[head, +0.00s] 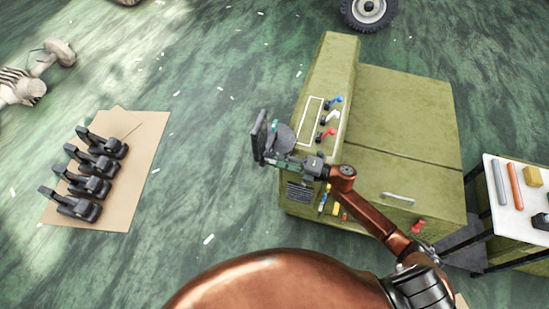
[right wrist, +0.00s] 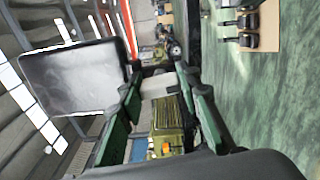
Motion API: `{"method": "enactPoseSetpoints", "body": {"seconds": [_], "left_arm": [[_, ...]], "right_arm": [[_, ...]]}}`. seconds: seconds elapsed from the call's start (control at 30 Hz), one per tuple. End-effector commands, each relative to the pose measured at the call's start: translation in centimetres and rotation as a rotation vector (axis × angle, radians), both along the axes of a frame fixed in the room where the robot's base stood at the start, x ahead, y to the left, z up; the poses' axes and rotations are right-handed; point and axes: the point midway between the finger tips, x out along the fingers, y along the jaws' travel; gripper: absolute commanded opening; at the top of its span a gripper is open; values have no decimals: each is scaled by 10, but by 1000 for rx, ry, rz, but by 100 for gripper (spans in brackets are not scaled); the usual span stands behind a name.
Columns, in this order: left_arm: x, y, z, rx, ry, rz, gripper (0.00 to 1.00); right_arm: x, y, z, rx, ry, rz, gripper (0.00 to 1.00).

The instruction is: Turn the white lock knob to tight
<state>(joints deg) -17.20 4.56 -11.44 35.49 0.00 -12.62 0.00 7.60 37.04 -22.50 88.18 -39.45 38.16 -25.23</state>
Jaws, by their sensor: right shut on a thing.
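The white lock knob (head: 332,117) is on the sloped panel of the olive green machine (head: 400,120), between a blue knob (head: 336,101) and a red knob (head: 328,132). I cannot tell its setting. My right gripper (head: 287,158) is over the left edge of the panel, to the lower left of the knobs and apart from the white one. It is shut on a dark grey part (head: 258,136) with a flat plate, which also shows large in the right wrist view (right wrist: 75,77). Its grip point is unclear. My left gripper is not in view.
Several black tools (head: 95,165) stand on a tan board (head: 120,210) at left. A white-topped table (head: 512,205) with small items stands at right. A wheel (head: 368,12) is at the top. Green floor between the board and machine is mostly clear.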

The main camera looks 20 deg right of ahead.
Motion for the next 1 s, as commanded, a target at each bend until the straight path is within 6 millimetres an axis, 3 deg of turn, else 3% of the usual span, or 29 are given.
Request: {"method": "enactPoseSetpoints", "body": {"seconds": [0.33, 0.87, 0.9, 1.0], "left_arm": [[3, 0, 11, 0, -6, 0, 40], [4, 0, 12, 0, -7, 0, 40], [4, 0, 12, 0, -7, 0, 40], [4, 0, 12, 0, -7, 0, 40]], "right_arm": [[0, -1, 0, 72, 106, -2, 7], [0, 0, -1, 83, 123, -1, 7], [0, 0, -1, 83, 123, -1, 34], [0, 0, -1, 82, 122, -1, 41]]}}
